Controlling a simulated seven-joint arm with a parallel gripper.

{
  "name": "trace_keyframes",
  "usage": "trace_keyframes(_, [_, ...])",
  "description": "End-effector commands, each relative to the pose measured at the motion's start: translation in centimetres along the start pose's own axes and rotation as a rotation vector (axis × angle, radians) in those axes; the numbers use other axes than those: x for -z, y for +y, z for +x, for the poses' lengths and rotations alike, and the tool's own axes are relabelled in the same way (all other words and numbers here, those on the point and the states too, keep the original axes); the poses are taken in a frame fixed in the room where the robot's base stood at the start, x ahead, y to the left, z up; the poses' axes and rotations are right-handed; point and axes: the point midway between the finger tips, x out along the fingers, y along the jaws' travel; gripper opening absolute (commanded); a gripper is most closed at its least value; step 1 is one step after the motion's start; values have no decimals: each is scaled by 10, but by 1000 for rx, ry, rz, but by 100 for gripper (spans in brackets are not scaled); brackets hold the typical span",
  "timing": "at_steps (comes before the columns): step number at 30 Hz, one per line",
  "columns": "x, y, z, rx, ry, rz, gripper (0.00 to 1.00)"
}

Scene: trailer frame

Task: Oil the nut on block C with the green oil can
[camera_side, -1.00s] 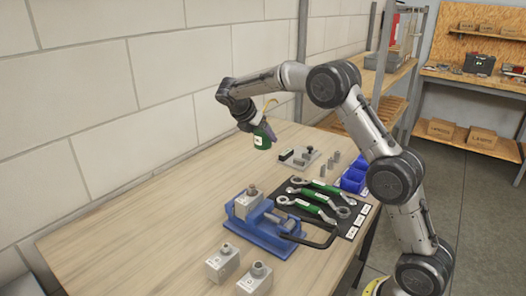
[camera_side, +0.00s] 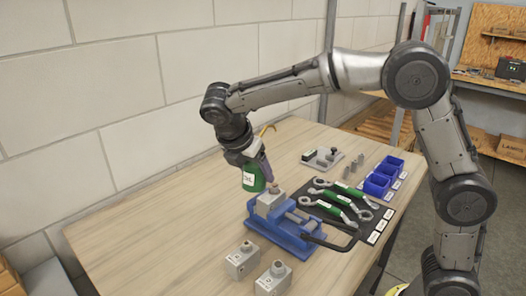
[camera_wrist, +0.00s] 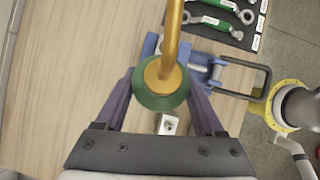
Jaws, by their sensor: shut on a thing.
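My gripper (camera_side: 262,164) is shut on the green oil can (camera_side: 251,180), which has a white label and a thin yellow spout. In the wrist view the can (camera_wrist: 160,99) sits between the two fingers, its spout pointing up toward the camera. The can hangs just behind and left of a grey block (camera_side: 268,206) with a nut on top, held in the blue vise (camera_side: 290,236). Two more grey blocks with nuts, a left one (camera_side: 241,262) and a right one (camera_side: 273,281), stand in front. I cannot read which block is C.
Blue bins (camera_side: 378,183) and a grey plate with small parts (camera_side: 322,158) stand farther back. The table's left side is clear; a wall runs behind.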

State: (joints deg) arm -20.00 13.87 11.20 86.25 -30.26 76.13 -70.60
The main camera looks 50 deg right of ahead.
Motion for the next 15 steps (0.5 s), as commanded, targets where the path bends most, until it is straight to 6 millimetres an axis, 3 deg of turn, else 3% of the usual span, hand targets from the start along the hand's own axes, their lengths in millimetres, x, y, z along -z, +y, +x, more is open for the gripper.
trace_keyframes(5, [25, -17, -15, -9, 21, -23, 15])
trace_keyframes(7, [30, -16, 1, -2, 18, -21, 15])
trace_keyframes(15, [46, -15, 29, -6, 22, -18, 15])
